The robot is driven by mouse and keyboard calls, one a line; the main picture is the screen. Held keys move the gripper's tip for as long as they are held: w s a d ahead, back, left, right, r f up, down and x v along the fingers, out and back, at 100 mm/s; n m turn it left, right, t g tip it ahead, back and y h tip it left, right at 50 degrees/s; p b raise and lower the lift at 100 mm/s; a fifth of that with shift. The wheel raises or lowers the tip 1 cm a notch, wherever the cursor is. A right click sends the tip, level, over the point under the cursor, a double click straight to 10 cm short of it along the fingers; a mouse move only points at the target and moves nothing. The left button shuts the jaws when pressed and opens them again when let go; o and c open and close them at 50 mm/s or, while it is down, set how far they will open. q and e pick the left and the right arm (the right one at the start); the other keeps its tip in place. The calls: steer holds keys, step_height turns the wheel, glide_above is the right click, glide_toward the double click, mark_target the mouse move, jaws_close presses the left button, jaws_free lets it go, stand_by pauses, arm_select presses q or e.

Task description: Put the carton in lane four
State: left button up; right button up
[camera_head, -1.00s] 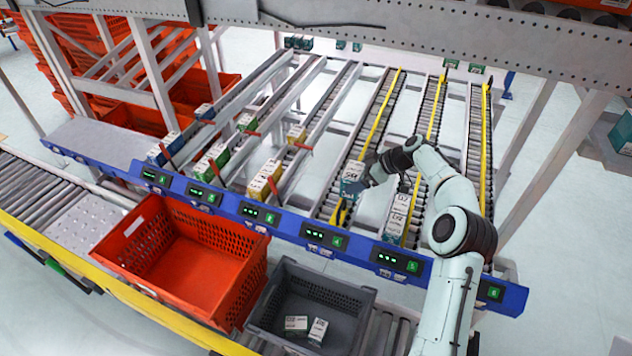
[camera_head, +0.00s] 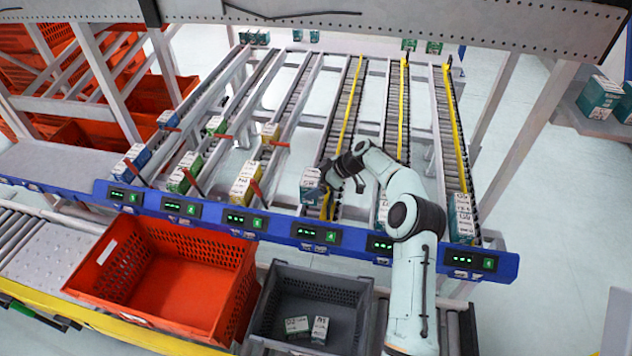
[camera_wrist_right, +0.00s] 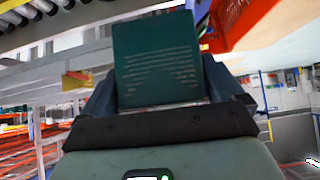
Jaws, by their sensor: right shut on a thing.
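My right gripper (camera_head: 335,183) is shut on a teal-and-white carton (camera_head: 312,182). It holds the carton near the front end of lane four (camera_head: 343,130), the roller lane behind the fourth display (camera_head: 315,233). I cannot tell whether the carton touches the rollers. In the right wrist view a dark teal face of the carton (camera_wrist_right: 160,62) shows between the fingers of my right gripper (camera_wrist_right: 165,95). My left gripper is not in view.
Lanes to the left hold blue (camera_head: 130,160), green (camera_head: 185,172) and yellow (camera_head: 244,180) cartons. A teal carton (camera_head: 461,215) stands in the far-right lane. In front are an orange tote (camera_head: 105,293) and a grey tote (camera_head: 270,310) with two small cartons.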

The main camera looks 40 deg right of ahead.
step_height(320, 180, down, 4)
steer(key=shift+f, duration=0.2)
steer(key=shift+w+f+b, duration=0.1)
steer(key=shift+f+b, duration=0.3)
steer(key=shift+f, duration=0.1)
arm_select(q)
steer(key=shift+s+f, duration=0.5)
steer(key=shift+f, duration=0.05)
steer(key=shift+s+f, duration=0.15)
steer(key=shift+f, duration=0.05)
arm_select(e)
steer(key=shift+d, duration=0.1)
steer(key=o, duration=0.8)
steer(key=shift+o, duration=0.2)
steer(key=shift+s+d+r+b, duration=0.3)
steer(key=shift+s, duration=0.15)
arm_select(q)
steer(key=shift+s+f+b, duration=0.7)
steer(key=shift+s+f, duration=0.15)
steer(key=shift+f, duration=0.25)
arm_select(e)
steer(key=v, duration=1.2)
steer(key=shift+r, duration=0.2)
